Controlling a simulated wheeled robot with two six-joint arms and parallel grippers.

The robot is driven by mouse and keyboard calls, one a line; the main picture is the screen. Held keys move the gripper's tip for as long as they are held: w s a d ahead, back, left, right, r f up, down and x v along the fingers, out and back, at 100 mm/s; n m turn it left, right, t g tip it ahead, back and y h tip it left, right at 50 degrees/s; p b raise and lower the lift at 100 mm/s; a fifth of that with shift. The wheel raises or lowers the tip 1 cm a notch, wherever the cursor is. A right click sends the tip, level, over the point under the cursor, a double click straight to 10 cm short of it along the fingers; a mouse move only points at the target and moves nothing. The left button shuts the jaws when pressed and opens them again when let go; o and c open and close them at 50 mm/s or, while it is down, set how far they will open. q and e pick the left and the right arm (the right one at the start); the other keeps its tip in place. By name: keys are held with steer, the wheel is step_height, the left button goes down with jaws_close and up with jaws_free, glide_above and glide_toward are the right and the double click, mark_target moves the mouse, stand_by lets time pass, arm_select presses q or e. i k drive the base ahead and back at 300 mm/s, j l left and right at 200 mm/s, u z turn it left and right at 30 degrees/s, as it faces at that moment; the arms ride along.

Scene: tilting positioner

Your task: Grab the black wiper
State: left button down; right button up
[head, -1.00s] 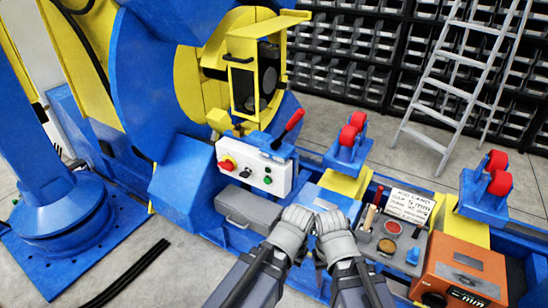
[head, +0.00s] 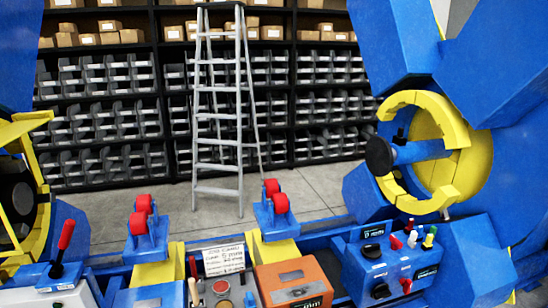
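I cannot make out a black wiper for certain in the head view. A blue box (head: 392,266) at the lower right carries a round black knob, a black oval patch and several small coloured pieces. A tray of small items (head: 222,291) at the bottom centre holds a red disc, a dark disc and upright brown handles beside it. Neither of my grippers is in view.
An orange box (head: 293,283) stands between the tray and the blue box. Blue stands with red rollers (head: 146,226) sit behind. A control box with a red lever (head: 66,235) is lower left. A yellow ring (head: 440,150) is on the right.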

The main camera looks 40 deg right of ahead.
mark_target(401, 131)
steer(key=z, duration=2.05)
steer(key=i+l+z, duration=0.3)
steer(key=i, duration=0.6)
steer(key=i+j+z, duration=0.1)
steer(key=i+z, duration=0.15)
steer(key=i, duration=0.7)
